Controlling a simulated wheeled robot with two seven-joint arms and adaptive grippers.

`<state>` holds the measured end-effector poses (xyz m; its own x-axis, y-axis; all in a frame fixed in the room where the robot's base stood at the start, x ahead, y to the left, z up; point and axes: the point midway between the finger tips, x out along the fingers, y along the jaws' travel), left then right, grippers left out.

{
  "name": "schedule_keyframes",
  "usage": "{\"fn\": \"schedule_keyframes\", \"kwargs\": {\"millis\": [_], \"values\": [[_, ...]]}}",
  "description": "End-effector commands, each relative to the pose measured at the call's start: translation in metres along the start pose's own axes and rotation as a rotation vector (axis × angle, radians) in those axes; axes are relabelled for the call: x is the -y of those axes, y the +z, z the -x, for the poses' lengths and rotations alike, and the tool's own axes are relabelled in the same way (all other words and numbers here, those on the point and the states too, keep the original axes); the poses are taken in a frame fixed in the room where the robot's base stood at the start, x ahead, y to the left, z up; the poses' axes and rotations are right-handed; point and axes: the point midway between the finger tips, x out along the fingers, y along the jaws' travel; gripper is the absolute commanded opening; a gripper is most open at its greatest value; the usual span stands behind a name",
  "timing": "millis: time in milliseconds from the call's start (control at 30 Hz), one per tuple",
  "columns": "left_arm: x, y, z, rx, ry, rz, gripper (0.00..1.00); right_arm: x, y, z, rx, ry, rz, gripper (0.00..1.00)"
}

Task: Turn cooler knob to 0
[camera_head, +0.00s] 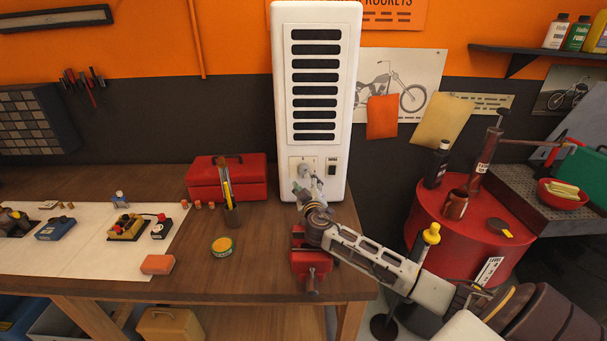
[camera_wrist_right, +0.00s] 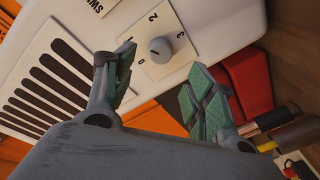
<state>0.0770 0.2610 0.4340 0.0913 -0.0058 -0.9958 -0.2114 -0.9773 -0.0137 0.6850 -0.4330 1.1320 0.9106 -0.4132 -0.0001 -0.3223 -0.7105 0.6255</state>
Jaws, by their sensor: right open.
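The white cooler (camera_head: 281,110) stands upright on the workbench with dark vent slots and a control plate low on its front. Its round grey knob (camera_wrist_right: 160,49) sits on a pale plate marked 0, 1, 2 and 3 in the right wrist view. I cannot tell for certain which number the knob points to. My right gripper (camera_head: 306,187) is in front of the plate, just below the knob, and partly hides the cooler's lower front. In the wrist view the open fingers (camera_wrist_right: 162,86) are spread on either side, apart from the knob, with nothing between them. My left gripper is not in view.
A red toolbox (camera_head: 228,178) and a pen cup (camera_head: 232,215) stand left of the cooler. A red vise (camera_head: 311,265) is under my right forearm at the bench edge. A red drum (camera_head: 462,240) stands at the right. A dark switch (camera_head: 332,163) is right of the knob.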

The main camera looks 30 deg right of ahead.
Motion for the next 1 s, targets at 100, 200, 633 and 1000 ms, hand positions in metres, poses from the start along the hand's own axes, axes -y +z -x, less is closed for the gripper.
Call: {"fn": "schedule_keyframes", "kwargs": {"millis": [100, 200, 633, 1000], "values": [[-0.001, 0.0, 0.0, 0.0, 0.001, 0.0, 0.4, 0.0, 0.0, -0.003, 0.0, 0.0, 0.0, 0.55], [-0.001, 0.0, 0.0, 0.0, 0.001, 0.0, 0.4, 0.0, 0.0, -0.006, 0.0, 0.0, 0.0, 0.55], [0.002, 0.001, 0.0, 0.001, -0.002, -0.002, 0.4, 0.0, 0.0, -0.037, 0.0, 0.001, 0.0, 0.55], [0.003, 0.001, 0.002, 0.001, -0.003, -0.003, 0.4, -0.001, -0.001, -0.064, 0.0, 0.001, -0.001, 0.55]]}}
